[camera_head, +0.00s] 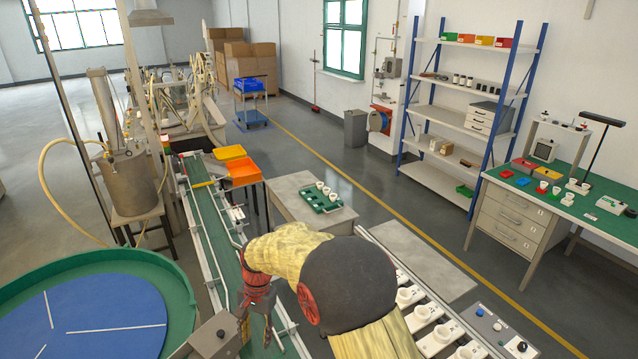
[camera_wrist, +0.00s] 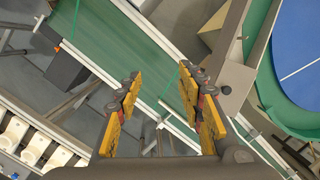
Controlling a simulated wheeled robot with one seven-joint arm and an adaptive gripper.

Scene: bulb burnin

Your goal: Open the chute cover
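A grey box-like piece with a dark round spot, which may be the chute cover (camera_head: 212,340), is at the conveyor edge beside the round green-rimmed table. It also shows in the wrist view (camera_wrist: 237,82), just right of the right finger. I cannot tell whether it is hinged or lifted. My gripper (camera_head: 256,325) hangs over the conveyor, pointing down. In the wrist view my gripper (camera_wrist: 160,80) has its two yellow-padded fingers wide apart, with nothing between them. I see no clear contact with the grey piece. My arm hides part of the conveyor.
The green conveyor belt (camera_head: 213,225) runs away between metal rails. The green-rimmed table with a blue top (camera_head: 100,310) is at lower left. A row of white sockets (camera_head: 425,312) is right of my arm. A grey bench (camera_head: 290,195) holds a green tray with cups.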

